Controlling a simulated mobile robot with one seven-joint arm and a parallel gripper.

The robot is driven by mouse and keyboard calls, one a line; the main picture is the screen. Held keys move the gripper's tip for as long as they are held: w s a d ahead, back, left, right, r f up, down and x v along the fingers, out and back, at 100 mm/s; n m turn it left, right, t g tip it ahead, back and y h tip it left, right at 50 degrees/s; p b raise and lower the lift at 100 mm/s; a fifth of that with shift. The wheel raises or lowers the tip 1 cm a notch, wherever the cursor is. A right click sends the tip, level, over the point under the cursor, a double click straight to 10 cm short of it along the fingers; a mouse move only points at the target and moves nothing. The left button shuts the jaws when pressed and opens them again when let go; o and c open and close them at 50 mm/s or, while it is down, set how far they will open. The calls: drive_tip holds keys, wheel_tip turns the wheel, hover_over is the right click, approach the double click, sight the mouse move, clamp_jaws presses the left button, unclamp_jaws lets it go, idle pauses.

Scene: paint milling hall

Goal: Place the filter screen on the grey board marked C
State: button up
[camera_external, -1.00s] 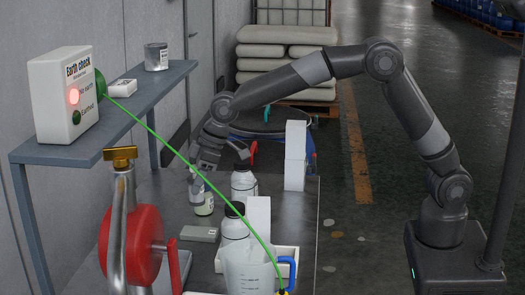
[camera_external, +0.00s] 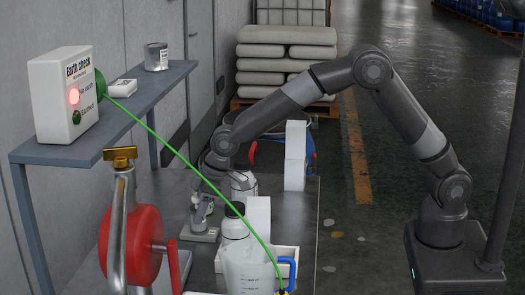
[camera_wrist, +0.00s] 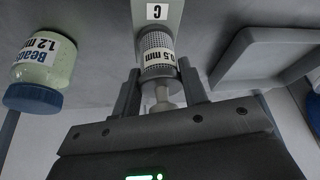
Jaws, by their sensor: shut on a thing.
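The filter screen (camera_wrist: 157,50) is a grey mesh cylinder with a white "0.5 mm" label. My gripper (camera_wrist: 163,90) is shut on its pale knob end in the wrist view. The grey board marked C (camera_wrist: 172,15) lies just beyond the screen, its white C label in line with it. In the external view my gripper (camera_external: 200,212) is low over the bench, at the flat grey board (camera_external: 207,236) near the wall side. The screen is small and hard to make out there. I cannot tell whether it touches the board.
A "Beads 1.2 mm" jar with a blue lid (camera_wrist: 35,98) stands to the left in the wrist view, and a shallow tray (camera_wrist: 250,62) to the right. White bottles, a white box (camera_external: 296,155) and a clear jug (camera_external: 252,268) crowd the bench. A green cable (camera_external: 165,141) crosses the external view.

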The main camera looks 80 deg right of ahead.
drive_tip(key=o, duration=1.1)
drive_tip(key=s+d+r, duration=0.2)
drive_tip(key=s+r, duration=0.5)
drive_tip(key=r, duration=0.2)
drive_tip(key=s+d+r, duration=0.3)
drive_tip(key=s+r, duration=0.3)
drive_tip(key=r, duration=0.3)
drive_tip(key=s+d+m, duration=0.1)
drive_tip(key=s+d, duration=0.2)
drive_tip(key=s, duration=1.3)
drive_tip(key=s+d+m+t+h, duration=0.1)
drive_tip(key=s+d, duration=0.3)
drive_tip(key=s, duration=1.1)
drive_tip(key=shift+s+f+m, duration=0.25)
drive_tip(key=shift+s+m, duration=0.1)
drive_tip(key=shift+m, duration=0.45)
